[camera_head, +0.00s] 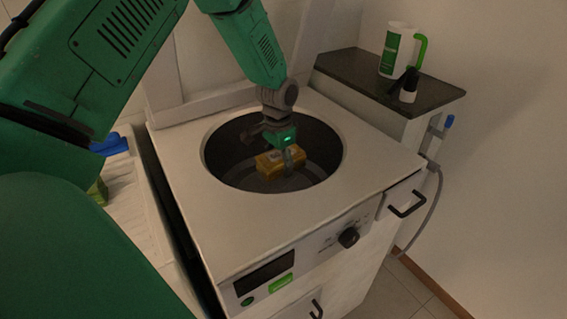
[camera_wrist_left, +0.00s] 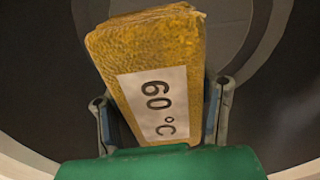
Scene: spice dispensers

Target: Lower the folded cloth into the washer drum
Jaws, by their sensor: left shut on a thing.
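The folded cloth (camera_head: 268,163) is a yellow-brown block inside the opening of the washer drum (camera_head: 225,152). In the left wrist view the cloth (camera_wrist_left: 150,45) carries a white label reading "60 °C" and lies tilted between the two fingers. My left gripper (camera_head: 283,155) reaches down through the round opening and is shut on the cloth. In the wrist view the left gripper (camera_wrist_left: 162,115) has a finger on each side of the cloth. The dark drum (camera_wrist_left: 255,40) surrounds it. The gap between cloth and drum floor cannot be judged. My right gripper is not in view.
The white washer top (camera_head: 365,150) surrounds the drum opening, with the raised lid (camera_head: 225,82) behind. A dark shelf (camera_head: 375,80) at the right holds a white jug with a green handle (camera_head: 397,50) and a small black-and-white bottle (camera_head: 408,90). Blue and green items (camera_head: 108,143) lie at left.

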